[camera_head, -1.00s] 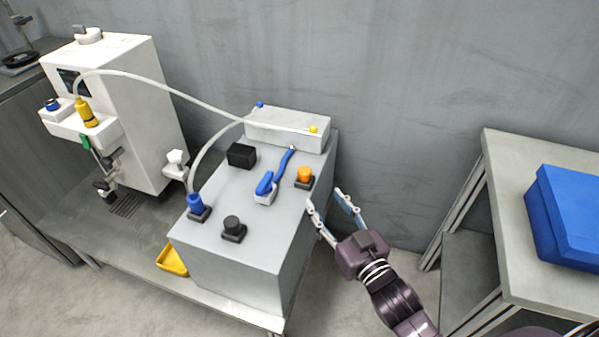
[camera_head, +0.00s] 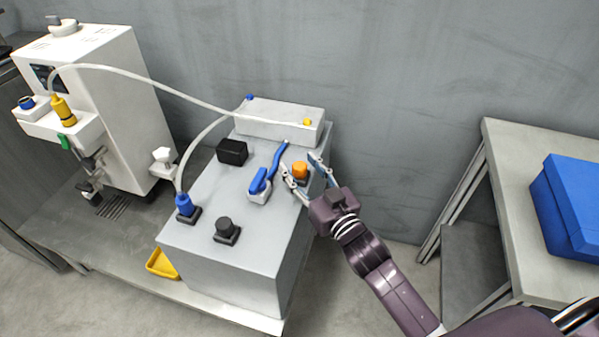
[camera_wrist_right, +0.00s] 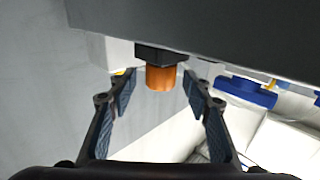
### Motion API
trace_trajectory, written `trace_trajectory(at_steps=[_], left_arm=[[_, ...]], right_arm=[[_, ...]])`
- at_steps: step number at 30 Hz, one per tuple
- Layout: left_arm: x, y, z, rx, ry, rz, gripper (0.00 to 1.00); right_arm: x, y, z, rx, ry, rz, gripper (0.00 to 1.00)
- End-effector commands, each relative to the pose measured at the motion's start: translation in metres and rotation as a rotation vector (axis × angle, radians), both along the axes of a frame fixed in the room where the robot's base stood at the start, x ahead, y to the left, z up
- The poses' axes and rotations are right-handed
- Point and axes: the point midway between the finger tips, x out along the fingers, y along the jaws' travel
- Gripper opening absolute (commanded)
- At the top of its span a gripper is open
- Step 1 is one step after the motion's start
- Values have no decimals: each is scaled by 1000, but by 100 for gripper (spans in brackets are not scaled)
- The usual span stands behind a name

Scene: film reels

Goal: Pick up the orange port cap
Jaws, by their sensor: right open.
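The orange port cap (camera_head: 300,169) sits on a dark square base on top of the grey box (camera_head: 222,262), near its right edge. My right gripper (camera_head: 304,167) is open at the cap, one finger on each side of it in the head view. In the right wrist view the orange cap (camera_wrist_right: 161,77) shows between the two open fingertips (camera_wrist_right: 158,92), with a visible gap on each side. The cap is not gripped. My left gripper is in neither view.
A black cap (camera_head: 227,229), a blue connector (camera_head: 185,205) with a hose, and a black block (camera_head: 232,152) share the top. A white raised block (camera_head: 280,121) stands behind. A blue box (camera_head: 568,205) is right.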

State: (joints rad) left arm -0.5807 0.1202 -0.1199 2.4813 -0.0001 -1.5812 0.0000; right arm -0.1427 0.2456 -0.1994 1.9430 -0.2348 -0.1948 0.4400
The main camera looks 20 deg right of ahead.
Motion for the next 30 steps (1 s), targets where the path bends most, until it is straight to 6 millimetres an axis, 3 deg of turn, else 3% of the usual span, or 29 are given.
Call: trace_trajectory(at_steps=[10,20,30], left_arm=[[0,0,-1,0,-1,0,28],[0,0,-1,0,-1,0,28],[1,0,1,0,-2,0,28]], right_arm=[[7,2,0,0,0,1,44],[6,2,0,0,0,0,9],[6,2,4,0,-2,1,9]])
